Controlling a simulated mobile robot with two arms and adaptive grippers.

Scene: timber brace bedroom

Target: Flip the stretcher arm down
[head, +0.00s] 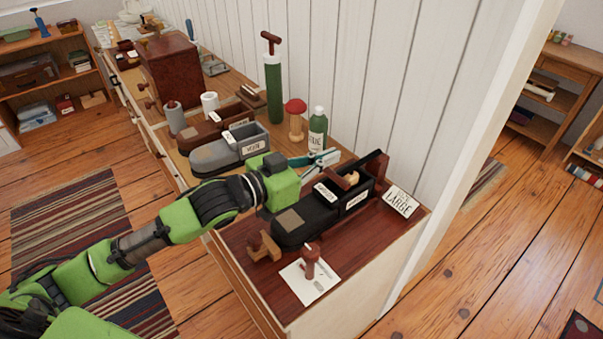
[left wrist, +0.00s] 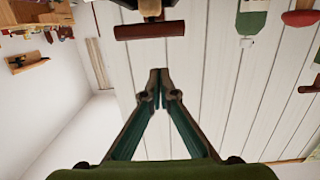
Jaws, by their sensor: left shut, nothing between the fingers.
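A black shoe-shaped stretcher (head: 305,220) lies on the dark red-brown end of the long bench, with small white labels on it. A dark red-brown upright piece (head: 378,165), apparently the stretcher arm, stands at its right end. A brown wooden bar (head: 340,180) lies over its middle. My left gripper (head: 333,157) reaches in above the stretcher from the left, its teal fingers just behind the bar. In the upside-down left wrist view its fingertips (left wrist: 160,75) meet with nothing between them; a red-brown bar (left wrist: 150,30) is ahead, apart from them. My right gripper is out of view.
A green bottle (head: 317,132), a red-topped wooden piece (head: 296,118) and a grey shoe form (head: 228,150) stand behind my arm. A "LARGE" card (head: 399,202) is at the right. A plank wall (head: 350,80) backs the bench.

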